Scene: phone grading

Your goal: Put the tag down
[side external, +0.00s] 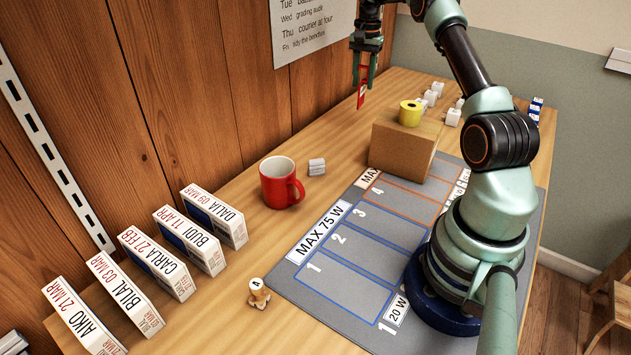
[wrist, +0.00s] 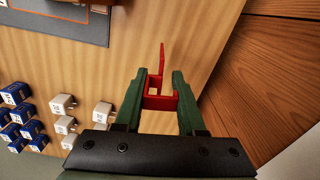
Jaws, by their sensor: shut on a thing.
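My gripper (side external: 365,68) is raised above the far end of the table, near the wooden wall. It is shut on a red tag (side external: 362,92), which hangs below the fingers with a small white mark on it. In the wrist view the red tag (wrist: 161,98) sits between the two green fingertips (wrist: 160,88), one part of it standing up past them. The tag is in the air, apart from the table (side external: 225,195). Its lettering is too small to read.
A cardboard box (side external: 403,147) with a yellow roll (side external: 410,113) on top stands near the gripper. Several white blocks (wrist: 63,104) and blue blocks (wrist: 22,115) lie on the table. A red mug (side external: 279,184), a grey mat (side external: 330,275) and boxes with names (side external: 157,262) are nearer. Wood beside the wall is bare.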

